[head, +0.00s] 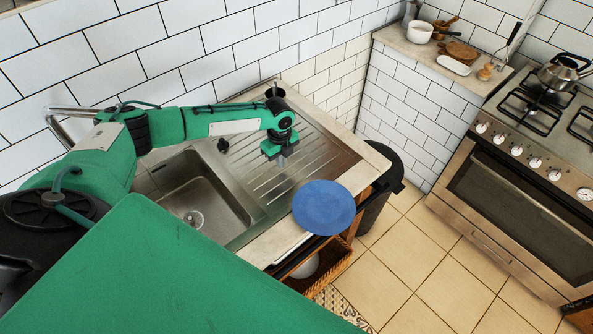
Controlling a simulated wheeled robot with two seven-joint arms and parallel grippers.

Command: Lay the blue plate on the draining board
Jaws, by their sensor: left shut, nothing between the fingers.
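The blue plate (323,207) shows face up at the counter's front edge, to the right of the sink. It overlaps the front rim of the draining board and part of it shows past the edge; I cannot tell how much of it is supported. The ribbed metal draining board (325,163) lies behind it and looks bare. My left gripper (282,161) is shut and empty, pointing down over the draining board, behind and left of the plate and apart from it. My right gripper is not in view.
The empty sink basin (195,180) is left of the draining board. A wicker basket (325,268) sits below the counter and a black bin (382,185) to the right. The stove (520,150) is far right.

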